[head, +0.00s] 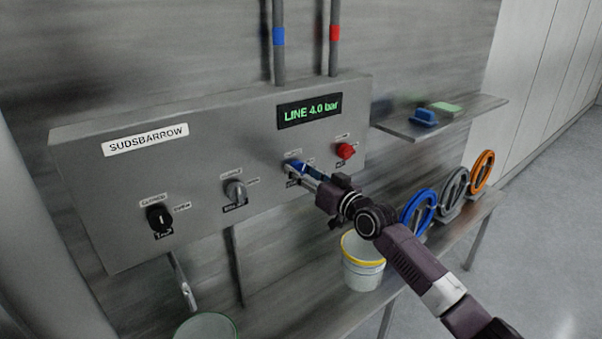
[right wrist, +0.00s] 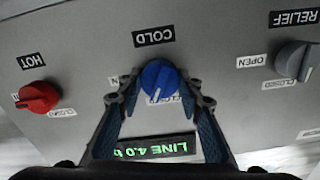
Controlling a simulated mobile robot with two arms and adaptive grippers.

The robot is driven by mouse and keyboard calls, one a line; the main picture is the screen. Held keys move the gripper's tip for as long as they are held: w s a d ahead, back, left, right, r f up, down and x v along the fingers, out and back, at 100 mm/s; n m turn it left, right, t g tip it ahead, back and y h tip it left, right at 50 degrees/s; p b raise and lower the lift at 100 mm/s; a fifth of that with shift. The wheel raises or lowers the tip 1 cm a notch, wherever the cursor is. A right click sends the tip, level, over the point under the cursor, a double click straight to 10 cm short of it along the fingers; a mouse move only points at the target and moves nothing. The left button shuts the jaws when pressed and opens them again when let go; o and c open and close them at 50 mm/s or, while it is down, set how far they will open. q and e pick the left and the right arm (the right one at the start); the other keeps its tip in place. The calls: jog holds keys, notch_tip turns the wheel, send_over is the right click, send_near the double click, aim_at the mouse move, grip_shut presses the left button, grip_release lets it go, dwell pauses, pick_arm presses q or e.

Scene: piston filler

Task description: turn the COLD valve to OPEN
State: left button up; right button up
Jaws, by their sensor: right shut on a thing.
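The COLD valve is a blue round knob (head: 294,166) on the grey panel, between the red HOT knob (head: 345,151) and the grey RELIEF knob (head: 235,191). In the right wrist view, which is upside down, the COLD knob (right wrist: 158,78) has a white pointer mark toward the picture's bottom, slightly left. A partly covered CLOSED label lies at its lower right. My right gripper (head: 305,171) is shut on this knob, one finger on each side. The fingers hide some of the markings around it. My left gripper is not in view.
The panel display (head: 310,110) reads LINE 4.0 bar. A black knob (head: 159,217) sits at far left. A small shelf (head: 440,120) holds blue and green items.

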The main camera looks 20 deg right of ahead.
jog(key=m, duration=0.3)
jog(key=shift+m, duration=0.4)
jog(key=m, duration=0.2)
jog(key=shift+m+p, duration=0.35)
jog(key=shift+m, duration=0.05)
jog(key=m+p, duration=0.1)
jog(key=m, duration=0.5)
jog(key=shift+f+p, duration=0.1)
jog(key=shift+p, duration=0.2)
jog(key=o, duration=1.2)
jog(key=shift+c, duration=0.2)
jog(key=v, duration=1.2)
